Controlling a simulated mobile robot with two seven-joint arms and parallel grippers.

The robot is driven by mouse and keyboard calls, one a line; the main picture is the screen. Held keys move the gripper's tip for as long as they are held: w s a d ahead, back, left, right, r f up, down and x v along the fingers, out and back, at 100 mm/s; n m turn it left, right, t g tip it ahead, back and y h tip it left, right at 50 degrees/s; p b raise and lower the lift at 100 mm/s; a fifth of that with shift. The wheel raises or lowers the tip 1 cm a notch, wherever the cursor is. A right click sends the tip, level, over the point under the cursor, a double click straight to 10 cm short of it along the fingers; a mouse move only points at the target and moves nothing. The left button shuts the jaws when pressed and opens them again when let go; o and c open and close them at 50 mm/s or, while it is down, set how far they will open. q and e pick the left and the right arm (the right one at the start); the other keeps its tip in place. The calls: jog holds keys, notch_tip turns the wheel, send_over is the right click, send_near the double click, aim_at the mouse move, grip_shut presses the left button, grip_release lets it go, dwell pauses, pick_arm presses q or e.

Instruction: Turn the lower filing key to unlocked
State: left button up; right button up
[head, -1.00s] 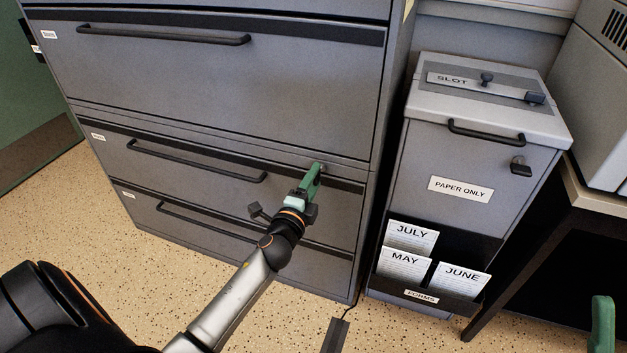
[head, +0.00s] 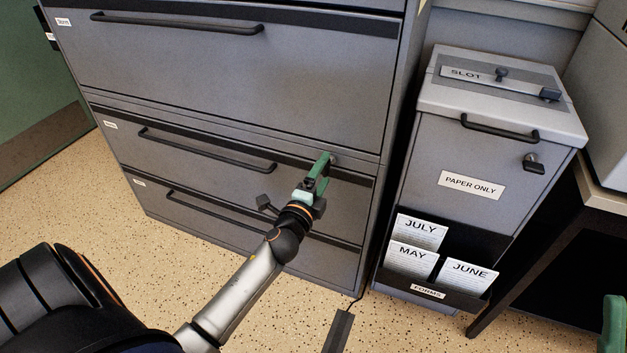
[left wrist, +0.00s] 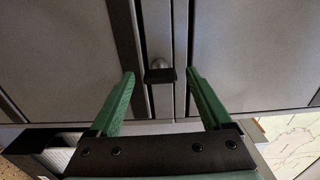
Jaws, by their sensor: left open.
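The filing key (left wrist: 160,75) shows in the left wrist view as a small dark bow on a round silvery lock, set in the narrow strip between two drawer fronts. Its bow lies across that strip. My left gripper (head: 326,164) is open at the filing cabinet (head: 230,80). In the left wrist view its two green fingers (left wrist: 162,76) stand on either side of the key, with gaps on both sides. In the head view the fingers mostly hide the key. A green piece at the lower right edge, likely my right gripper (head: 613,322), is cut off.
A grey paper bin (head: 455,215) marked PAPER ONLY, with form cards (head: 413,260) in front, stands right of the cabinet. A dark-framed table (head: 602,195) is farther right. Long drawer handles (head: 205,152) jut out left of the gripper. Speckled floor is open at front left.

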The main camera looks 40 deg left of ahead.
pick_arm(q)
jog(key=v, duration=1.2)
